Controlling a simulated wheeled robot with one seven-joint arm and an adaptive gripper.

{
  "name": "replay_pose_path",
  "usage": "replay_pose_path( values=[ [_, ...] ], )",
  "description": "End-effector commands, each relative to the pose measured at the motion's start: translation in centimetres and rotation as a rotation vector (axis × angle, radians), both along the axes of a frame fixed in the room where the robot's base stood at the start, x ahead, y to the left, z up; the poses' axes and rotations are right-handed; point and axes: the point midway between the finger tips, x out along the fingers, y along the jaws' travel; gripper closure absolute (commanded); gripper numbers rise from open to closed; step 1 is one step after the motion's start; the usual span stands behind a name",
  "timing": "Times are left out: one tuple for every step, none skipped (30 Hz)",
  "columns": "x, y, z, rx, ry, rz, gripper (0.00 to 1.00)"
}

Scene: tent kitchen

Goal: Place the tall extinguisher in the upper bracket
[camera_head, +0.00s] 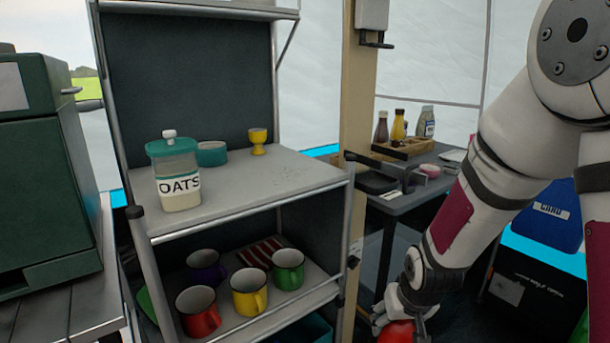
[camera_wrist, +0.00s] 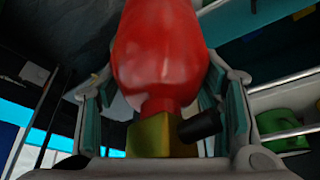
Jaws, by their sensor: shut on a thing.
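My gripper (camera_head: 400,318) is low at the right of the head view, at its bottom edge. It is shut on a red extinguisher (camera_wrist: 160,50), which fills the middle of the wrist view between the two fingers, with a yellowish-brass neck and a black stub. In the head view only a red part of the extinguisher (camera_head: 397,333) shows; the rest is cut off by the frame. A white plate with a black bracket (camera_head: 375,41) is on the wooden post, high above my gripper and up to its left. Whether it is the upper bracket I cannot tell.
A metal shelf unit (camera_head: 245,190) with an oats jar (camera_head: 178,180), a yellow egg cup (camera_head: 258,141) and several mugs stands left of the post (camera_head: 357,100). A side table (camera_head: 425,185) with bottles is behind my arm. A blue-lidded box (camera_head: 545,225) is at right.

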Motion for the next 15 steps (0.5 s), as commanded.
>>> replay_pose_path(
  values=[
    [0.1,0.2,1.3,0.002,-0.005,0.002,1.00],
    [0.1,0.3,1.7,0.003,-0.006,0.002,1.00],
    [0.1,0.3,2.2,0.006,-0.007,0.002,1.00],
    [0.0,0.3,2.6,0.006,-0.007,0.005,1.00],
    [0.0,0.4,2.9,0.007,-0.008,0.003,1.00],
    [0.0,0.4,3.5,0.009,-0.008,0.005,1.00],
    [-0.1,0.4,3.9,0.010,-0.008,0.004,1.00],
    [-0.1,0.4,4.3,0.011,-0.009,0.005,1.00],
    [-0.2,0.5,4.8,0.012,-0.009,0.004,1.00],
    [-0.3,0.5,5.3,0.013,-0.009,0.004,1.00],
    [-0.4,0.5,5.7,0.013,-0.009,0.005,1.00],
    [-0.4,0.5,6.2,0.015,-0.010,0.005,1.00],
    [-0.5,0.5,6.6,0.015,-0.010,0.005,1.00],
    [-0.6,0.6,7.1,0.016,-0.011,0.006,1.00],
    [-0.7,0.6,7.6,0.017,-0.011,0.007,1.00]
  ],
)
